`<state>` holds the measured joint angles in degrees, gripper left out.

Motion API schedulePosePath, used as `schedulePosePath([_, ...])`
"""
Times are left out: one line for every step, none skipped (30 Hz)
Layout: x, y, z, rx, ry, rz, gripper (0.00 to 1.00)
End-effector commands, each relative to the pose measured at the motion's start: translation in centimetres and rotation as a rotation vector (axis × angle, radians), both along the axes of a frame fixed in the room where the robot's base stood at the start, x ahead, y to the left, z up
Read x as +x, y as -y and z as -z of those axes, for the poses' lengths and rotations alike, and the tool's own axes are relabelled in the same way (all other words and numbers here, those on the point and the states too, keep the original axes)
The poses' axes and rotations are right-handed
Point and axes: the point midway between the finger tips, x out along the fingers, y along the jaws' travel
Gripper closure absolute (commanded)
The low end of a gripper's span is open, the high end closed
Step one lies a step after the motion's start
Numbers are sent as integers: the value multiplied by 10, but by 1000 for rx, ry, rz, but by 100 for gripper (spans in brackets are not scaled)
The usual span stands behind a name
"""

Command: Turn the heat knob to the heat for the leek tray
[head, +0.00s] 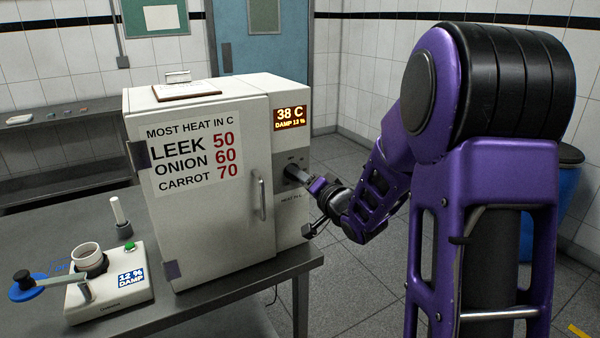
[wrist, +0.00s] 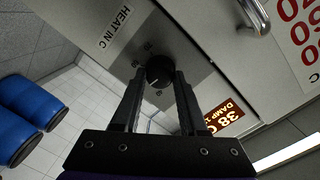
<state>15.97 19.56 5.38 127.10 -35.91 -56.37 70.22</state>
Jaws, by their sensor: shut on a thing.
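The white oven cabinet (head: 215,225) stands on the table with its door closed. Its door label (head: 197,150) reads most heat in C: leek 50, onion 60, carrot 70. The display (head: 290,118) reads 38 C and damp 12 %; it also shows in the wrist view (wrist: 226,115). The black heat knob (wrist: 160,72) sits on a grey panel marked HEAT IN C. My gripper (wrist: 161,80) is shut on the knob, one finger on each side. No leek tray shows.
A damp meter (head: 110,290) reading 12 % stands on the grey table (head: 200,310) left of the oven. A door handle (head: 259,199) sticks out left of the knob. A clipboard (head: 186,90) lies on the oven. A blue barrel (head: 568,200) stands at right.

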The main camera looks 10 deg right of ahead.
Motion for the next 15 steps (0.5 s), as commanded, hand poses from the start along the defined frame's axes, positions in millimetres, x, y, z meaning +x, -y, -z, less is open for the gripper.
schedulePosePath([1, 0, -2, 12, -2, 0, 100])
schedulePosePath([1, 0, -2, 18, -4, 1, 100])
schedulePosePath([1, 0, -2, 24, -5, 0, 100])
schedulePosePath([1, 0, -1, 27, -7, 0, 100])
schedulePosePath([1, 0, -1, 31, -8, 1, 100])
schedulePosePath([1, 0, -1, 34, -9, 1, 100])
schedulePosePath([1, 0, -1, 36, -10, 1, 100])
schedulePosePath([1, 0, -1, 38, -9, 1, 100])
schedulePosePath([1, 0, -1, 39, -10, 1, 100])
schedulePosePath([1, 0, -1, 39, -10, 1, 100])
schedulePosePath([1, 0, -1, 39, -10, 1, 100])
schedulePosePath([1, 0, -1, 39, -10, 1, 100])
schedulePosePath([1, 0, -1, 39, -10, 1, 100])
schedulePosePath([1, 0, -1, 39, -10, 1, 100])
schedulePosePath([1, 0, -1, 39, -10, 1, 100])
